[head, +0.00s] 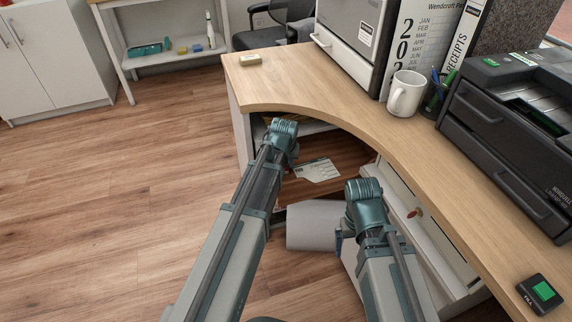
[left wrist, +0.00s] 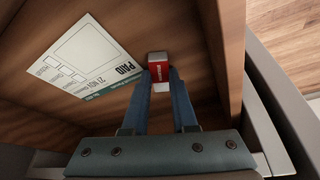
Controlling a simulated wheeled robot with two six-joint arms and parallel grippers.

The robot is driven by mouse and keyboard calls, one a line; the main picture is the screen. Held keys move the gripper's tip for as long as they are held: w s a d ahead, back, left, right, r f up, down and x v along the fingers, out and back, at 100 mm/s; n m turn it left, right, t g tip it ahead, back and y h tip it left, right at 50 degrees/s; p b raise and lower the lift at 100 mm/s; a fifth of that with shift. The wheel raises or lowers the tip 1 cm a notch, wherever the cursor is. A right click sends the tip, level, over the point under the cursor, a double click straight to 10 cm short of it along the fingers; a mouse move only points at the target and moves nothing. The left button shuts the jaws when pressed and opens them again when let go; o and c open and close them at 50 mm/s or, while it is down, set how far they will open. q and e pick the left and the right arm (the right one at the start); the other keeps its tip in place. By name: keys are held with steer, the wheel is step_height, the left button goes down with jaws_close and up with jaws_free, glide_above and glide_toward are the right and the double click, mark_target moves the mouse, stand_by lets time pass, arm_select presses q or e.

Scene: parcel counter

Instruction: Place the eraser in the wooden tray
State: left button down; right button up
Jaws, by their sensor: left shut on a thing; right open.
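The red and white eraser (left wrist: 159,68) is between the fingertips of my left gripper (left wrist: 160,80), which is shut on it. Behind it is the brown wooden tray (left wrist: 195,25), whose side wall rises on the right of the left wrist view. I cannot tell whether the eraser touches the tray floor. In the head view the tray (head: 347,158) shows below the counter; my left arm hides the left gripper and eraser there. My right gripper (head: 341,242) is open, partly hidden by its arm, apart from the tray.
A card marked PAID (left wrist: 85,65) lies in the tray beside the eraser. Open floor lies left.

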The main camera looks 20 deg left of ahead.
arm_select(q)
steer(key=shift+f, duration=0.1)
steer(key=shift+f, duration=0.15)
steer(key=c, duration=0.7)
jaws_free()
steer(key=a+p+v, duration=0.1)
steer(key=p+v, duration=1)
steer(key=v, duration=0.1)
steer(key=s+d+m+g, duration=0.2)
steer(key=s+d, duration=0.4)
steer(key=s, duration=0.3)
steer(key=s+d+f+m+g, duration=0.1)
steer(key=s+d+m+g, duration=0.1)
steer(key=s+d+m, duration=0.2)
steer(key=s+d, duration=0.3)
steer(key=s, duration=0.3)
steer(key=shift+s+d+g, duration=0.2)
steer(key=shift+s+g, duration=0.05)
steer(key=shift+g, duration=0.15)
